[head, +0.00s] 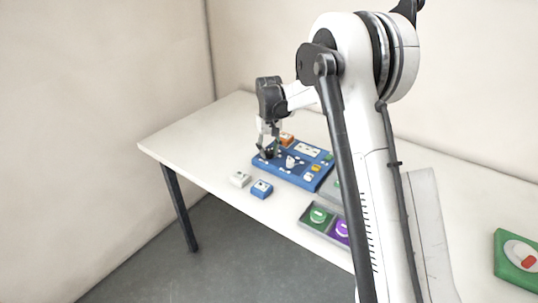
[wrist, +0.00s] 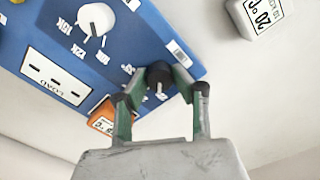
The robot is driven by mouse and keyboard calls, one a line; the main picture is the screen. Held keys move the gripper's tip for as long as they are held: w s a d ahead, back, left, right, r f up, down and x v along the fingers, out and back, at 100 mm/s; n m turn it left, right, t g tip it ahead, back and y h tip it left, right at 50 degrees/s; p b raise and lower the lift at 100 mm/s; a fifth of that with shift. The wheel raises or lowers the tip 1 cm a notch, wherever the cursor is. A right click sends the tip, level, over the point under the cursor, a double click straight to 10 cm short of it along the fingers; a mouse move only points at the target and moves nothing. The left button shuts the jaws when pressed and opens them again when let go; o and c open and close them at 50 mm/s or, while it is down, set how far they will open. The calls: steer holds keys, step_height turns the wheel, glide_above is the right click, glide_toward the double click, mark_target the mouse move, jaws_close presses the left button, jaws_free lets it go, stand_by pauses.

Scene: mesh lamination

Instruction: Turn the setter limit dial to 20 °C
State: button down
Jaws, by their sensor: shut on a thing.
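A blue control panel (head: 310,181) lies on the table. It also shows in the wrist view (wrist: 150,25), turned at an angle. At its corner is a small black dial (wrist: 159,74) with a light pointer mark. My gripper (head: 267,153) reaches down over the panel's left end. In the wrist view its green-sided fingers (wrist: 160,80) are shut on the black dial, one on each side. The scale marks round this dial are partly hidden and too small to read. I cannot tell which value its pointer meets.
A larger white dial (wrist: 96,19) with "12k" and "15k" marks is beside a "LOAD" display (wrist: 54,80). An orange block (wrist: 103,117) stands close to the fingers. A white block (wrist: 262,14) reads "20 °C". A blue block (head: 262,189) and grey tray (head: 309,224) stand nearer the front.

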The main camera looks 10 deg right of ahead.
mark_target(269, 151)
steer(key=shift+n+b, duration=0.5)
steer(key=shift+n, duration=0.9)
steer(key=c, duration=1.4)
jaws_free()
step_height(269, 151, up, 12)
